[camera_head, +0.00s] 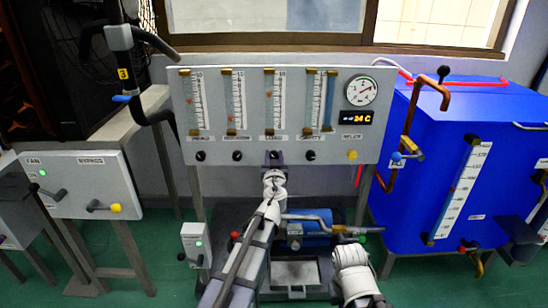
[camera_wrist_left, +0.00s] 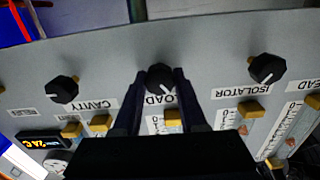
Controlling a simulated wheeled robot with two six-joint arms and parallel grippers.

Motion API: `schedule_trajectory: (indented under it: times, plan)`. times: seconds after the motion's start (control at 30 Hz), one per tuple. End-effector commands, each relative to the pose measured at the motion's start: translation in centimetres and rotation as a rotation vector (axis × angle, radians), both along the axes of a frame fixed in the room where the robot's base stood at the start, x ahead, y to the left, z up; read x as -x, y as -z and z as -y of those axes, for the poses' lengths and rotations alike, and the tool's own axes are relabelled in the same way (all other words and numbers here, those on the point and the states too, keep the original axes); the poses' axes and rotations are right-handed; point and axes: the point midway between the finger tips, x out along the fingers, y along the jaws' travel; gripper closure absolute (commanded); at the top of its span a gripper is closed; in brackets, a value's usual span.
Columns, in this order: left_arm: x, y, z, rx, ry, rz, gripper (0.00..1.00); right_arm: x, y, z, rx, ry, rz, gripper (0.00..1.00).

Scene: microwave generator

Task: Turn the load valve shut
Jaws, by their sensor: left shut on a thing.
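The load valve is a round black knob (camera_wrist_left: 160,76) with a white pointer line, next to a LOAD label (camera_wrist_left: 160,99) on the grey panel. In the wrist view its pointer slants to the lower right. My left gripper (camera_wrist_left: 157,74) is shut on this knob, with one dark finger on each side. In the head view my left gripper (camera_head: 274,161) reaches up to the third knob from the left and mostly hides it. The gauge tube (camera_head: 271,100) above that knob is visible. My right gripper's fingers are not in view.
The isolator knob (camera_wrist_left: 266,69) and cavity knob (camera_wrist_left: 62,89) sit on either side, clear of the fingers. A round dial (camera_head: 360,91) and display (camera_head: 358,118) are at the panel's right. A blue tank (camera_head: 440,200) stands right; a fan and bypass box (camera_head: 82,184) stands left.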

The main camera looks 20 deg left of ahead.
Motion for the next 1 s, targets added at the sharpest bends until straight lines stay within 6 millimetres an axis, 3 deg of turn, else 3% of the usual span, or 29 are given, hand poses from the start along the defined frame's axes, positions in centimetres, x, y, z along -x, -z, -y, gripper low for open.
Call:
schedule_trajectory:
  times: [0.37, 1.0]
  plan:
    - [-0.01, 0.01, 0.06, -0.181, 0.0, -0.052, 1.0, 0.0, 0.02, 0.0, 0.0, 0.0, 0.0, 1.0]
    - [-0.06, 0.12, 0.23, -0.762, 0.0, -0.219, 1.0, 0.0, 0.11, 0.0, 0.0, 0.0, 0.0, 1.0]
